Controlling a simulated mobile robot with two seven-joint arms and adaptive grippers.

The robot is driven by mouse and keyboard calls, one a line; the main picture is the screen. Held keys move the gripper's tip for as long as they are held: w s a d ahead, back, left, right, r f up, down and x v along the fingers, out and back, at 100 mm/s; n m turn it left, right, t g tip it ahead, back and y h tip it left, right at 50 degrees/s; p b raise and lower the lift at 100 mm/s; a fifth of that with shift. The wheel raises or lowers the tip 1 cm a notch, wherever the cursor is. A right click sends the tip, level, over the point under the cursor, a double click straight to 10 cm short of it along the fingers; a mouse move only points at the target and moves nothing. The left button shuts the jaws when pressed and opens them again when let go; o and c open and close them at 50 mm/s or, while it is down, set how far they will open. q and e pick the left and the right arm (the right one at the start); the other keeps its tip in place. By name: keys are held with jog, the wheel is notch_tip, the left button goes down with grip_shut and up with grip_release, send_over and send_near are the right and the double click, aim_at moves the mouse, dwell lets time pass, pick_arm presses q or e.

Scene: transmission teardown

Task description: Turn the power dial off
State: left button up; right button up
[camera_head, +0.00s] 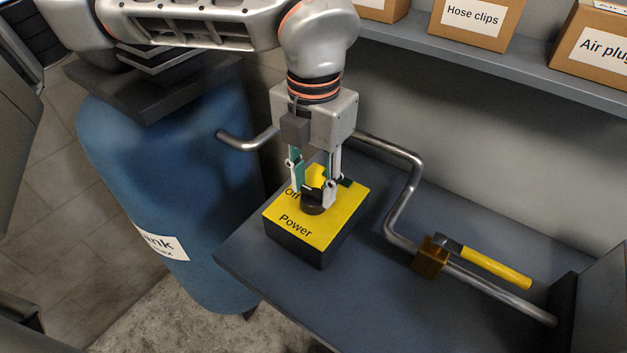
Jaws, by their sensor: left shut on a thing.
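The power box (322,232) has a yellow top marked "Off" and "Power" and dark sides. It sits on the dark table near its left edge. A black round dial (313,205) stands on its top. My left gripper (314,193) points down over the box, with its fingers shut on the dial. The fingers and gripper body hide part of the dial and part of the top's markings, so the dial's setting cannot be read. My right gripper is not in view.
A bent metal pipe (404,200) runs behind and right of the box. A brass block (430,257) and yellow-handled valve lever (495,267) sit on it. A blue tank (185,190) stands left. Labelled cardboard boxes (475,22) line the shelf above. The table front is clear.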

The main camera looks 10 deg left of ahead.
aim_at(313, 191)
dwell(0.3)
pick_arm(q)
jog(key=o, duration=1.1)
notch_tip(313, 191, up, 12)
